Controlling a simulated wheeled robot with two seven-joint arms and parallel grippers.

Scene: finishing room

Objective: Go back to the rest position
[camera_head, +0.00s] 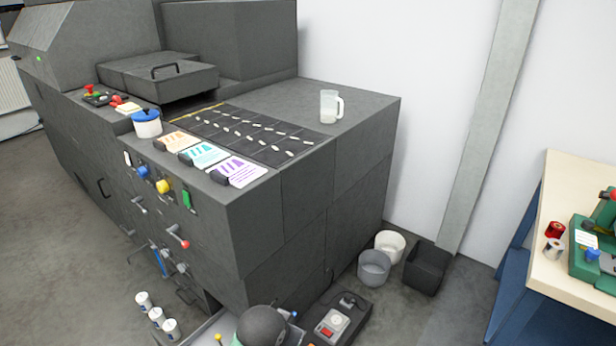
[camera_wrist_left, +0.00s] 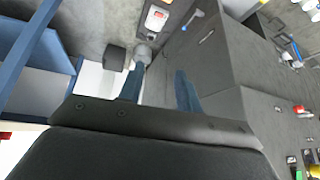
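My left gripper (camera_wrist_left: 159,90) shows in the left wrist view. Its two blue fingers stand apart, with nothing between them but the background. It is not in the head view. My right gripper is in neither view. The task names no object.
A large dark grey machine (camera_head: 280,235) fills the left and middle. On its top are a clear jug (camera_head: 329,107), a white pot with a blue lid (camera_head: 147,124) and coloured cards (camera_head: 203,155). Bins (camera_head: 427,268) stand on the floor beside it. A workbench (camera_head: 565,190) is at right.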

